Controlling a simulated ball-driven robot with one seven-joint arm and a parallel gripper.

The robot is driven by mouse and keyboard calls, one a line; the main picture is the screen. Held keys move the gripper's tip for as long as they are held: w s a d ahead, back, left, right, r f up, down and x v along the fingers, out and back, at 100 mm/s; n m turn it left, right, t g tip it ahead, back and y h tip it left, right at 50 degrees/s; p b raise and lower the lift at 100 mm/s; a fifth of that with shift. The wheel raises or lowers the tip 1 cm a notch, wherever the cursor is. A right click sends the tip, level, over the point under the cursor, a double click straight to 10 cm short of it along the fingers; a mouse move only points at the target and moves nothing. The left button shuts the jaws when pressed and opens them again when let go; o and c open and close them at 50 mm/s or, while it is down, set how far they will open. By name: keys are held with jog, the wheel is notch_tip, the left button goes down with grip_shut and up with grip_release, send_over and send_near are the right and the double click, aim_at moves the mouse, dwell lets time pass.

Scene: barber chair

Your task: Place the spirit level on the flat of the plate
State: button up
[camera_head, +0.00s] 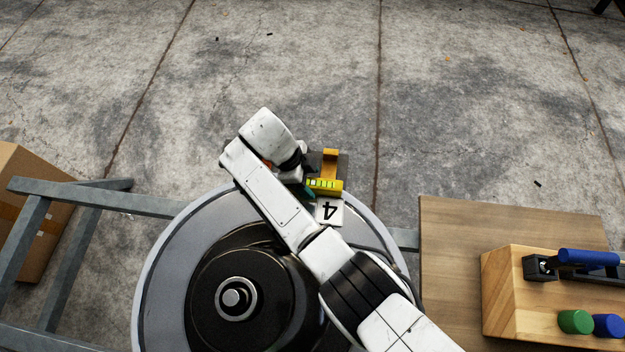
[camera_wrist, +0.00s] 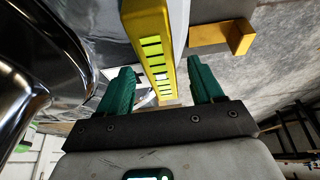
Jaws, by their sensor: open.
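The spirit level (camera_head: 325,185) is yellow with a row of bright green windows. In the head view it lies just right of my gripper, beside the number card and in front of a yellow block. In the wrist view the level (camera_wrist: 152,40) runs from the top edge down into the gap between my green fingers. My gripper (camera_wrist: 160,68) is open, with a visible gap on each side of the level. In the head view my arm mostly hides the gripper (camera_head: 308,191). A dark grey plate (camera_head: 343,164) lies behind the level, partly covered by the yellow block.
The yellow block (camera_head: 330,160) also shows in the wrist view (camera_wrist: 225,38). A white card marked 4 (camera_head: 330,212) lies near the chair's round metal part (camera_head: 180,265). A wooden table (camera_head: 455,225) with a wooden block (camera_head: 505,300) stands right. A cardboard box (camera_head: 35,225) and grey rails (camera_head: 95,195) are left.

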jog(key=p+v, duration=0.2)
jog(key=v, duration=0.7)
jog(key=shift+r, duration=0.1)
jog(key=d+n, duration=0.1)
jog(key=d, duration=0.1)
jog(key=s+d+f+n+y, duration=0.1)
jog(key=d, duration=0.2)
jog(key=d+n+y, duration=0.1)
jog(key=d+n, duration=0.1)
jog(key=d, duration=0.1)
jog(key=shift+s+d+f, duration=0.2)
jog(key=shift+d+f, duration=0.05)
jog(key=shift+f, duration=0.05)
jog(key=s+d+r+n+t+y, duration=0.1)
jog(key=s+d+n+y, duration=0.1)
jog(key=s+d+n, duration=1.8)
jog(key=s+d+r+m+p, duration=0.2)
jog(key=d+r+m+p, duration=0.1)
jog(key=r+p, duration=0.7)
jog(key=s+d+r+m+p, duration=0.3)
jog(key=r+p, duration=0.7)
jog(key=shift+d, duration=0.3)
